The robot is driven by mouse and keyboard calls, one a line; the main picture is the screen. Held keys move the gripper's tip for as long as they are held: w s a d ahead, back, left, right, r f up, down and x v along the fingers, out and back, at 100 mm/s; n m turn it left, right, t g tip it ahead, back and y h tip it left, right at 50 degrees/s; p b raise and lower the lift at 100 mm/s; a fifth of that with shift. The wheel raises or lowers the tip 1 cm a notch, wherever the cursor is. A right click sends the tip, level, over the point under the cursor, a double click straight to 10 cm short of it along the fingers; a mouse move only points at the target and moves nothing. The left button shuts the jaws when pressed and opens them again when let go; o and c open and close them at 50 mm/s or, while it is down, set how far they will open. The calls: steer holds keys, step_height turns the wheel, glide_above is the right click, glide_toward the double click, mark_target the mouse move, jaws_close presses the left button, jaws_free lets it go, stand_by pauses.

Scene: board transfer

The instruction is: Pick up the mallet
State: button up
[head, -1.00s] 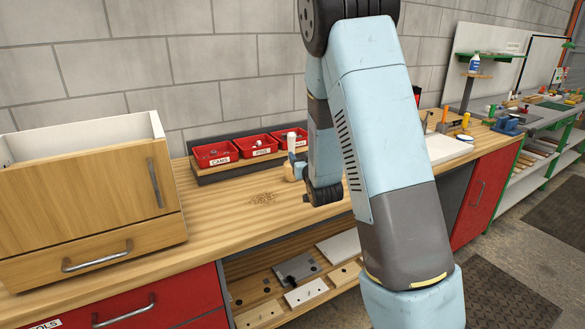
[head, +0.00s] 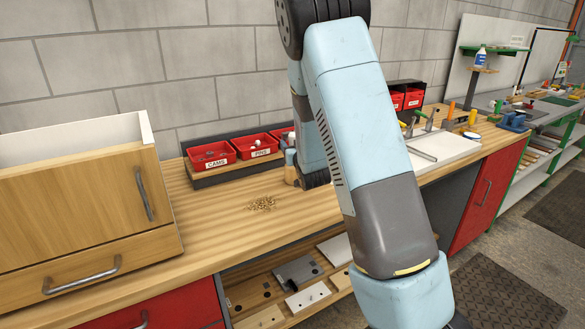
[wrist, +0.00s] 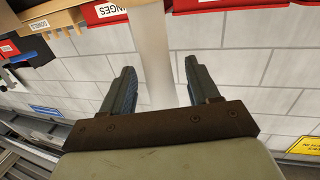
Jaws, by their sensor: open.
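My gripper (wrist: 159,66) is open in the wrist view, which is upside down. A pale, smooth column (wrist: 152,45) stands between its two blue-padded fingers, with gaps visible on both sides. I cannot tell whether this column is the mallet's handle. In the head view my arm hides most of the gripper and what is at it. A small tan block-like part (head: 291,175) shows at the arm's left edge above the bench. I cannot make out the mallet for certain in either view.
Red bins (head: 210,157) stand along the wall on the wooden bench (head: 225,225). A wooden cabinet (head: 75,205) stands at the left. A small pile of brown bits (head: 261,204) lies on the bench. A white board (head: 445,148) and several upright tools (head: 430,118) are at the right.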

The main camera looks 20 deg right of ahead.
steer(key=shift+w+a, duration=0.1)
steer(key=shift+w, duration=0.1)
jaws_close()
stand_by(0.4)
stand_by(0.3)
